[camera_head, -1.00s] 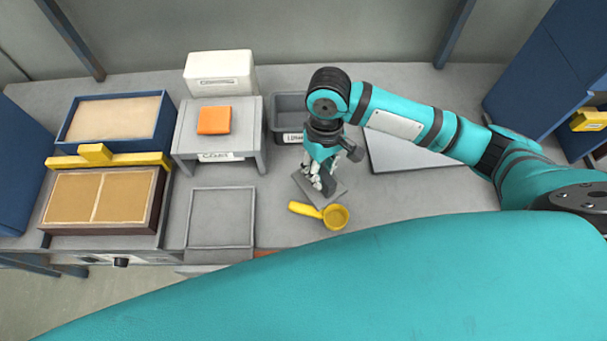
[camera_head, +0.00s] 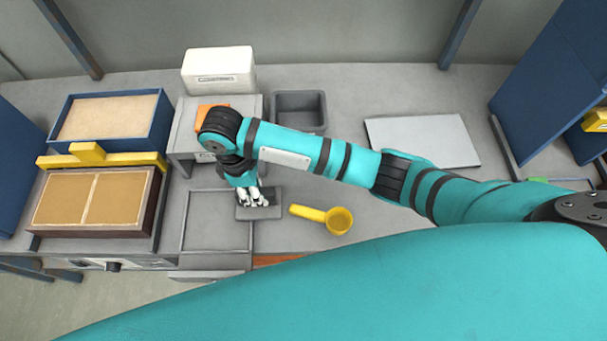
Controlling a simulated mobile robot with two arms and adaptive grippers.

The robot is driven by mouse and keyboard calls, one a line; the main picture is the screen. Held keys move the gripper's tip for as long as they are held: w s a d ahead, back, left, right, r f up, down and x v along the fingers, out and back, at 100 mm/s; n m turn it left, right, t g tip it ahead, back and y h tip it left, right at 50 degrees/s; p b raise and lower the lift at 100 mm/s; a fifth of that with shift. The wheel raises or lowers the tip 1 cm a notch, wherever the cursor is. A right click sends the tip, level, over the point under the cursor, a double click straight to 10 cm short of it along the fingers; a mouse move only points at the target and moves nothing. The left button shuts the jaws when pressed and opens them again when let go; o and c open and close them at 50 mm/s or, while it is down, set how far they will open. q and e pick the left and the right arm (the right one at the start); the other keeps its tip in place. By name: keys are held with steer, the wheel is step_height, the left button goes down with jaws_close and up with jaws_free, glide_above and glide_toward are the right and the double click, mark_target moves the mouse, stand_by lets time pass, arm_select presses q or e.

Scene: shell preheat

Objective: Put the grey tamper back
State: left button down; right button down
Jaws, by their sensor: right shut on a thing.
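The grey tamper (camera_head: 272,210) is a flat grey plate under my right gripper (camera_head: 256,203). My right gripper is shut on it, and its fingers hide the tamper's handle. The plate shows at the right edge of a square grey framed area (camera_head: 212,232) on the bench and overlaps that edge in the picture. I cannot tell whether the plate touches the surface. My left gripper is not in view.
A yellow scoop (camera_head: 338,221) lies right of the tamper. A grey bin (camera_head: 300,111) and a pale flat plate (camera_head: 424,141) lie behind my right arm. A sand box (camera_head: 112,118), yellow bar (camera_head: 88,156) and brown two-panel tray (camera_head: 95,198) stand left.

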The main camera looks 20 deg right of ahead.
steer(key=w+d+f+p, duration=0.1)
steer(key=d, duration=0.3)
steer(key=w+d+f+p, duration=0.1)
steer(key=w+d, duration=0.1)
steer(key=d, duration=0.2)
steer(key=w+d+f+p, duration=0.1)
steer(key=w+d, duration=0.1)
steer(key=d, duration=0.3)
steer(key=shift+f+p, duration=0.4)
steer(key=shift+w+f, duration=0.1)
steer(key=shift+f, duration=0.3)
steer(key=c, duration=1.2)
jaws_free()
steer(key=shift+o, duration=0.2)
step_height(320, 180, up, 12)
steer(key=w+a+b, duration=0.1)
steer(key=shift+w+a, duration=0.2)
